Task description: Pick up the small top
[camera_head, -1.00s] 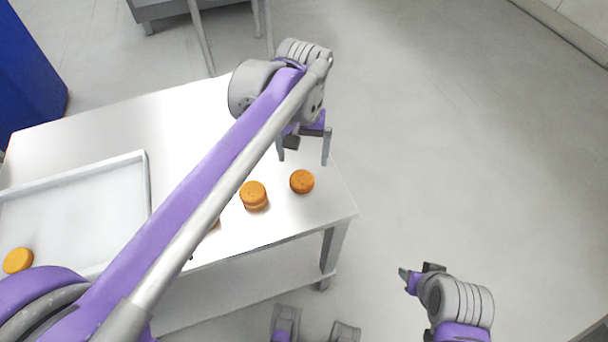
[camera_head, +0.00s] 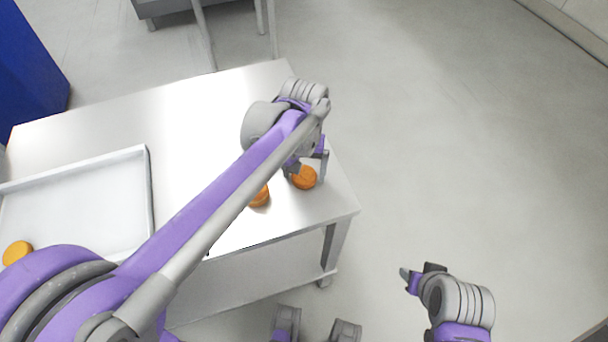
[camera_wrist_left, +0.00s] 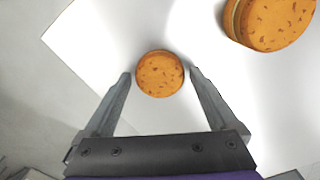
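The small top (camera_head: 305,178) is a round orange-brown biscuit disc with dark flecks. It lies on the metal table near its right end. In the left wrist view the small top (camera_wrist_left: 160,74) sits between the tips of my left gripper (camera_wrist_left: 160,80), with a narrow gap on each side. My left gripper (camera_head: 308,172) is open and low over the small top, hiding part of it in the head view. My right gripper (camera_head: 420,276) is off the table at lower right, empty; its finger gap is too small to judge.
A larger filled round (camera_wrist_left: 272,22) stands close by; it also shows in the head view (camera_head: 260,197), partly behind my left arm. A white tray (camera_head: 150,190) lies on the left of the table (camera_head: 185,115), with an orange round (camera_head: 17,252) in it. The table's right edge is near.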

